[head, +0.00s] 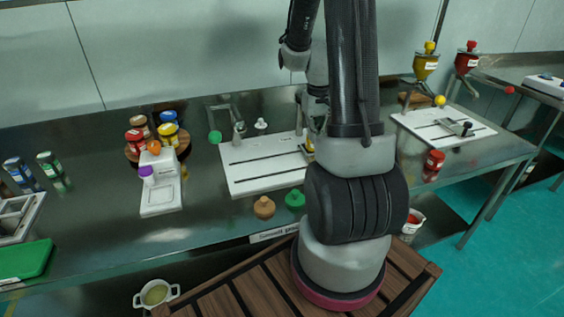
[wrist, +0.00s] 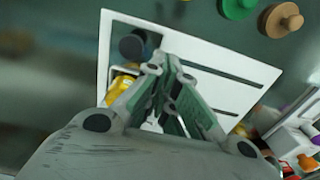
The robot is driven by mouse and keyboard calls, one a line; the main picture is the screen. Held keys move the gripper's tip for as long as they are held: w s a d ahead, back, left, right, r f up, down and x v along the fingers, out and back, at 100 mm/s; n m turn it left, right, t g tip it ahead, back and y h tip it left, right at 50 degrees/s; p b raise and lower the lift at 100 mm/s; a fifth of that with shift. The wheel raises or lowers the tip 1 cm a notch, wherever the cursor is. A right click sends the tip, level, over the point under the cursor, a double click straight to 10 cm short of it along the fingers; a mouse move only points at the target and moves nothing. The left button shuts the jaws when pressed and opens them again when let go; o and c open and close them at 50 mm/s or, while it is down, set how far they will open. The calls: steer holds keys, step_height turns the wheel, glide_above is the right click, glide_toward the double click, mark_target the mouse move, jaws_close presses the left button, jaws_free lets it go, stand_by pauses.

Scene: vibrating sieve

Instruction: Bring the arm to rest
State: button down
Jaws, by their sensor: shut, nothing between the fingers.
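My gripper (wrist: 172,75) is shut and empty in the wrist view, its fingertips together over the white slotted board (wrist: 205,62). In the head view my arm rises in front of the bench and hides most of my gripper. The same white board (head: 240,182) lies on the bench there, left of my arm. A dark round part (wrist: 133,46) and a yellow item (wrist: 122,84) show beside the fingers, partly covered by them.
A brown knobbed lid (head: 264,208) and a green one (head: 295,199) stand at the bench's front edge. Jars crowd a round tray (head: 130,155) at left. A second white board (head: 480,126) with yellow and red funnels (head: 425,66) is at right. A red-lidded jar (head: 433,161) stands near my arm.

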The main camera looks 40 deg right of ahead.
stand_by(0.5)
steer(key=s+a+r+n+t, duration=0.1)
steer(key=s+a+r+t, duration=0.1)
steer(key=s+a+r, duration=0.5)
steer(key=s+a+r+n+t, duration=0.2)
steer(key=s+a+r, duration=0.5)
steer(key=r, duration=0.7)
steer(key=a, duration=0.2)
steer(key=shift+s+a, duration=0.3)
stand_by(0.3)
